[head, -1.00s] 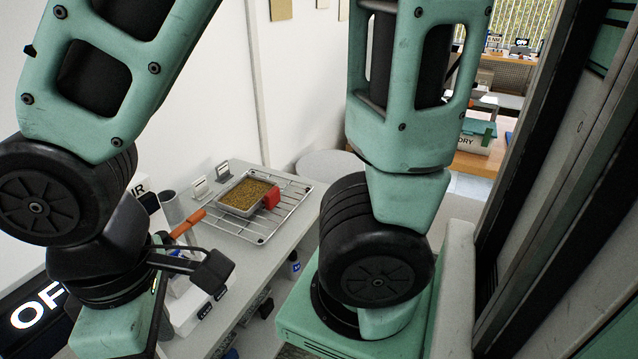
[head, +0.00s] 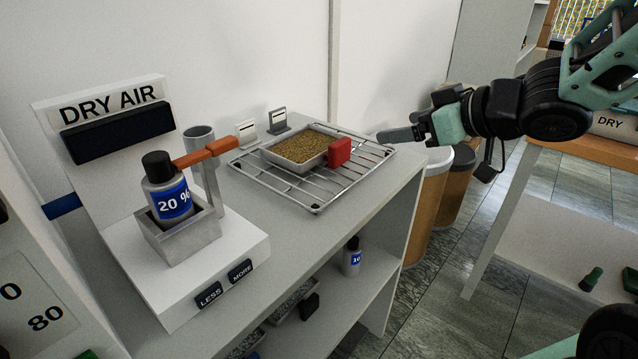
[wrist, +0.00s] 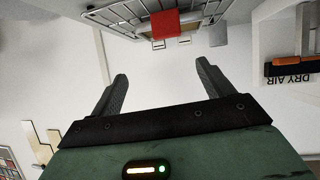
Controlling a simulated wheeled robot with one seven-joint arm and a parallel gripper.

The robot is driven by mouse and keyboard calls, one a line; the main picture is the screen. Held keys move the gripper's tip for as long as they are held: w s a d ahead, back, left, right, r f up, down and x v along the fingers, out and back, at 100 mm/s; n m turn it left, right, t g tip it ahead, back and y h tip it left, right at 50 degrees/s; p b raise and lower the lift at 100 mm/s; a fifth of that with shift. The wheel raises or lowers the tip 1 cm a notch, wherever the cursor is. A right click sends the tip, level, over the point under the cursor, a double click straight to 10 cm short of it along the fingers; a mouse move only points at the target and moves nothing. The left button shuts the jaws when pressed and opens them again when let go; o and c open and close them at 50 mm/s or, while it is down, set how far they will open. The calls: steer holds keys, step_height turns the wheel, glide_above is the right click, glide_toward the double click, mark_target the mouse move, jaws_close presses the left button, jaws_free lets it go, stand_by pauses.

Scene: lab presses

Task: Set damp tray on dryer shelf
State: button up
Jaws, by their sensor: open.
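A small metal tray (head: 300,147) full of brown grainy material sits on a wire rack (head: 318,190) on the grey bench. Its red grip block (head: 339,152) faces right; the block also shows at the top of the wrist view (wrist: 165,23). My gripper (head: 388,135) is to the right of the tray, pointing left towards the red block, apart from it. In the wrist view my gripper (wrist: 164,86) has its two fingers spread with nothing between them.
A DRY AIR unit (head: 110,120) stands at the bench's left, with a 20 % bottle (head: 167,190) in a holder and an orange-handled lever (head: 215,149). Two small card stands (head: 278,121) are behind the rack. Bins (head: 440,195) stand beyond the bench's right end.

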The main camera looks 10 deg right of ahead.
step_height(320, 180, down, 2)
steer(key=b, duration=0.1)
steer(key=y+p, duration=0.2)
steer(key=p, duration=0.9)
glide_toward(344, 149)
steer(key=shift+n, duration=0.3)
steer(key=x, duration=0.4)
steer(key=shift+w+a+r+b, duration=0.1)
steer(key=shift+a+b, duration=0.2)
steer(key=shift+p+x, duration=0.35)
steer(key=shift+x, duration=2.95)
steer(key=shift+d, duration=0.15)
steer(key=c, duration=1.3)
